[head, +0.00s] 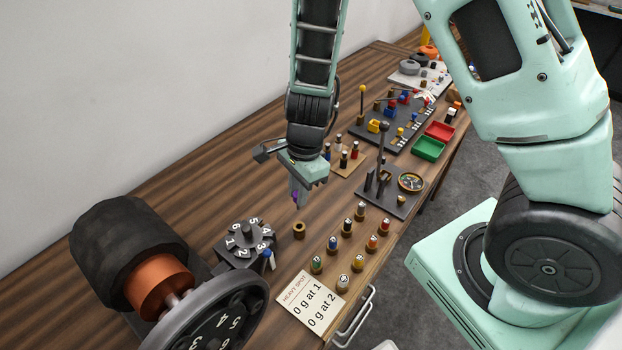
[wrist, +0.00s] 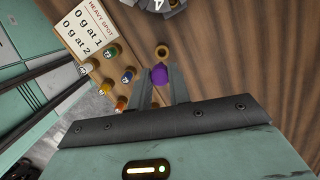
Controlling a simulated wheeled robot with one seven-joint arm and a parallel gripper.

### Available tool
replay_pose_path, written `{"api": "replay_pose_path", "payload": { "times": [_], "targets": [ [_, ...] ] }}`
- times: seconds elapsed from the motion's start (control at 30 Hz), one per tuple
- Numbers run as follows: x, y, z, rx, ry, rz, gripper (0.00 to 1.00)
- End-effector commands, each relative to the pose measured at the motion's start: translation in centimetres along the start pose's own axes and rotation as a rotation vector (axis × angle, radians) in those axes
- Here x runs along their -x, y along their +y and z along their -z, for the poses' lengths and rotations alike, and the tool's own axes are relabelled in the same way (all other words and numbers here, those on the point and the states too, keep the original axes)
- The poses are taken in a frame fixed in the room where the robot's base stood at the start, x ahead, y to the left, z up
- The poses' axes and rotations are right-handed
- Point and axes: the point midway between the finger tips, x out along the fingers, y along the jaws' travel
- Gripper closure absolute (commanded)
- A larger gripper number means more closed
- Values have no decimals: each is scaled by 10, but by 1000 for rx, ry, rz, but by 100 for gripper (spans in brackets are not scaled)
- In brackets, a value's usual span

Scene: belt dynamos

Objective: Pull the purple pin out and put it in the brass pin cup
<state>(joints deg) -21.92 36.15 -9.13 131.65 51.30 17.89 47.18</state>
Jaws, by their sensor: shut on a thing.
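My gripper (head: 297,193) is shut on the purple pin (wrist: 159,75) and holds it above the wooden table. In the head view only a small bit of the purple pin (head: 295,197) shows between the fingers. The brass pin cup (head: 299,230) stands on the table just below and in front of my gripper. In the wrist view the cup (wrist: 162,52) shows just beyond the pin, with its round opening facing up. The pin is apart from the cup. My gripper also shows in the wrist view (wrist: 159,80).
A dark numbered hub (head: 245,240) and a large handwheel (head: 215,315) stand at the left. Several small coloured capped pieces (head: 347,227) stand in rows right of the cup, behind a "heavy spot" card (head: 312,299). A post stand with a gauge (head: 411,182) is further right.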

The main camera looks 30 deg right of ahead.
Motion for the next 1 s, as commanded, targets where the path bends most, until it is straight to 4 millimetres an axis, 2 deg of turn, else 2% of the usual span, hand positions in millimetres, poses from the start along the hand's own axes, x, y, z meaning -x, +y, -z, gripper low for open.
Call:
{"api": "replay_pose_path", "payload": {
  "times": [0.37,1.0],
  "targets": [
    [1,0,1,-3,0,-1,100],
    [-51,0,9,-4,0,0,100]
  ]
}}
